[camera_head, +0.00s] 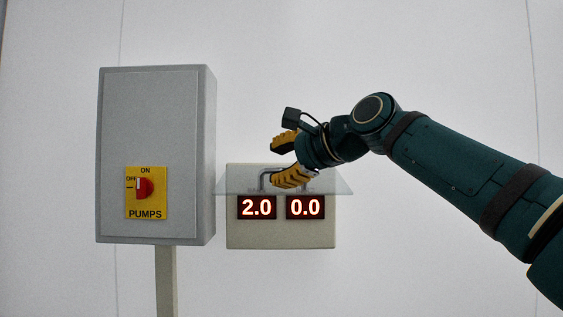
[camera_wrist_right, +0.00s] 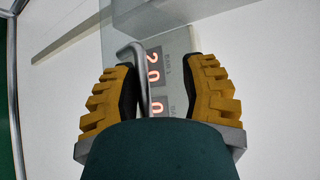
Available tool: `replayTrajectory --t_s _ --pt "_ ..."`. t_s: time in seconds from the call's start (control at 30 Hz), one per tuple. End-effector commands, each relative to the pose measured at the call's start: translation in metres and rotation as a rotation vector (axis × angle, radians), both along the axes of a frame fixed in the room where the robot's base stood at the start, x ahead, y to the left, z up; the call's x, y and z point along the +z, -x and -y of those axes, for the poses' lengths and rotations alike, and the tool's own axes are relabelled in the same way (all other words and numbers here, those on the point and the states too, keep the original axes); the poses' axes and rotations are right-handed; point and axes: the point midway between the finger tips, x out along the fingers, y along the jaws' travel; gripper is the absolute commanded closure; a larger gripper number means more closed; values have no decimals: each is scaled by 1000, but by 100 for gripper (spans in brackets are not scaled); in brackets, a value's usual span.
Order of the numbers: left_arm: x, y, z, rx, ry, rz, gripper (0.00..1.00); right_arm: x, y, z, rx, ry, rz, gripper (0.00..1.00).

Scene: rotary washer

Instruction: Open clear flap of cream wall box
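The cream wall box (camera_head: 281,236) hangs on the wall and shows two red readings, 2.0 and 0.0. Its clear flap (camera_head: 232,184) is swung up and outward, its lower edge standing out above the readings. A grey bar handle (camera_head: 263,181) is on the flap. My right gripper (camera_head: 280,160) is at the flap, its yellow fingers apart. In the right wrist view the handle (camera_wrist_right: 142,75) lies between the open fingers (camera_wrist_right: 165,70), close to the left one. Whether it touches that finger I cannot tell. My left gripper is not in view.
A grey cabinet (camera_head: 150,120) on a post stands left of the box. It carries a yellow PUMPS plate with a red knob (camera_head: 145,188). A narrow gap separates it from the box. The wall right of and below the box is bare.

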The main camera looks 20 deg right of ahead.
Motion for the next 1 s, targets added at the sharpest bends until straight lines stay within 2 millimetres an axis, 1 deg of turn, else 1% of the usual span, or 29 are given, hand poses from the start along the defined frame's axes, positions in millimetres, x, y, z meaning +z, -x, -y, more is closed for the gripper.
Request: replayTrajectory --t_s 0.3,0.43,0.57,0.8,1.0 --pt "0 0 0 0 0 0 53 1 1 -1 2 -1 2 59" --pt "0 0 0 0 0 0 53 4 7 3 1 -1 3 59" --pt "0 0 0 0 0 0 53 9 23 12 -1 -1 5 59" --pt "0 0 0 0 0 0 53 22 65 35 -1 0 5 59" --pt "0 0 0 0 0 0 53 30 91 50 -1 -1 3 59"
